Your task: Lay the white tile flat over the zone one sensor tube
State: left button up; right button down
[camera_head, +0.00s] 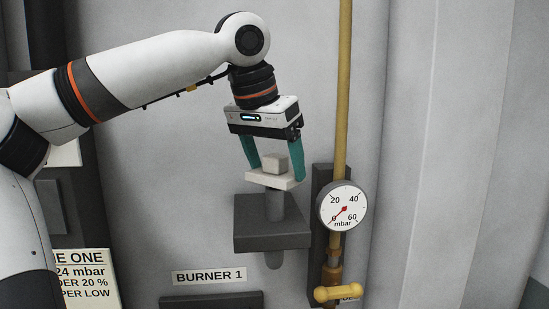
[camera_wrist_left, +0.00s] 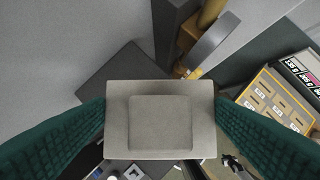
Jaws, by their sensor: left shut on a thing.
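The white tile (camera_head: 264,178), a pale flat slab with a square block on top, is between the teal fingers of my left gripper (camera_head: 275,172). The gripper is shut on it from both sides. The tile is about level, right at the top of the grey sensor tube (camera_head: 275,207), which passes through a dark bracket (camera_head: 262,240) on the wall. I cannot tell whether tile and tube touch. In the left wrist view the tile (camera_wrist_left: 117,140) fills the middle and hides the tube's top. My right gripper is not in view.
A yellow pipe (camera_head: 345,80) and a round mbar gauge (camera_head: 342,206) stand close to the right of the bracket. A yellow valve handle (camera_head: 338,293) is below. A "BURNER 1" label (camera_head: 210,277) and a partly hidden "ZONE ONE" sign (camera_head: 85,280) are lower left.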

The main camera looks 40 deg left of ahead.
pick_arm(q)
jog(key=shift+s+d, duration=0.15)
jog(key=shift+s, duration=0.05)
jog(key=shift+s+d+r, duration=0.1)
jog(key=shift+s+d, duration=0.2)
jog(key=shift+f, duration=0.3)
jog(key=shift+w+f, duration=0.2)
jog(key=o, duration=0.8)
jog(key=shift+a, duration=0.2)
jog(key=shift+o, duration=1.1)
jog(key=shift+s+d, duration=0.1)
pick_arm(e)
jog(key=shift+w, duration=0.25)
